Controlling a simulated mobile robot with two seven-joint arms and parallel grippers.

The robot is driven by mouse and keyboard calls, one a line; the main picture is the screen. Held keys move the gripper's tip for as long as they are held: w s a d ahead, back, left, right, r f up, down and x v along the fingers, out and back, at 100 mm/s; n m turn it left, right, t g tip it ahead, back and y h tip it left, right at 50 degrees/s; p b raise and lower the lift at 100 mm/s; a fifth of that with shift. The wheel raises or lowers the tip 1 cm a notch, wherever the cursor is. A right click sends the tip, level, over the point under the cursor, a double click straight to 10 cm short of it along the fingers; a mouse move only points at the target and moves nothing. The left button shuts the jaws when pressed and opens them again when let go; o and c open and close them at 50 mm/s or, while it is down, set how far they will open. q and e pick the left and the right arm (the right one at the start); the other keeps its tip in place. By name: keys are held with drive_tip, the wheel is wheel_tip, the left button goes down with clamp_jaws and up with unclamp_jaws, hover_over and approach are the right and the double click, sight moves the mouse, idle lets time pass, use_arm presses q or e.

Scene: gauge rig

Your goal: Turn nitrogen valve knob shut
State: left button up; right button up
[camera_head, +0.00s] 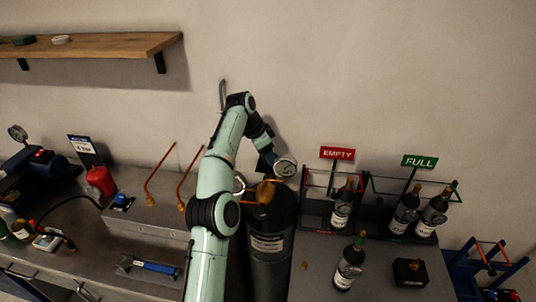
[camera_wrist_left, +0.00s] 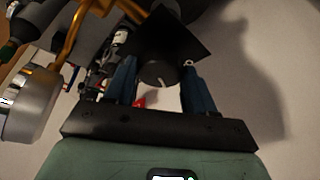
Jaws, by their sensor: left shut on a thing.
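My left arm comes up through the middle of the head view, and its left gripper (camera_head: 267,157) is at the top of the dark gas cylinder (camera_head: 268,245), beside a round gauge (camera_head: 286,167). In the left wrist view the blue fingers of this gripper (camera_wrist_left: 160,77) are on both sides of a dark round knob (camera_wrist_left: 157,73) and are shut on it. The knob is hidden behind the gripper in the head view. The gauge's metal case (camera_wrist_left: 30,105) shows at the left of the wrist view. My right gripper is not in view.
A rack with a red EMPTY sign (camera_head: 337,153) and a green FULL sign (camera_head: 419,161) holds bottles to the right. One bottle (camera_head: 349,264) stands in front. Copper tubes (camera_head: 187,178) rise left of my arm. A blue-handled tool (camera_head: 150,266) lies on the left bench.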

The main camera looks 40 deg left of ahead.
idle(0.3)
use_arm(q)
drive_tip(key=o, duration=1)
drive_tip(key=shift+o, duration=0.2)
drive_tip(key=shift+r, duration=0.1)
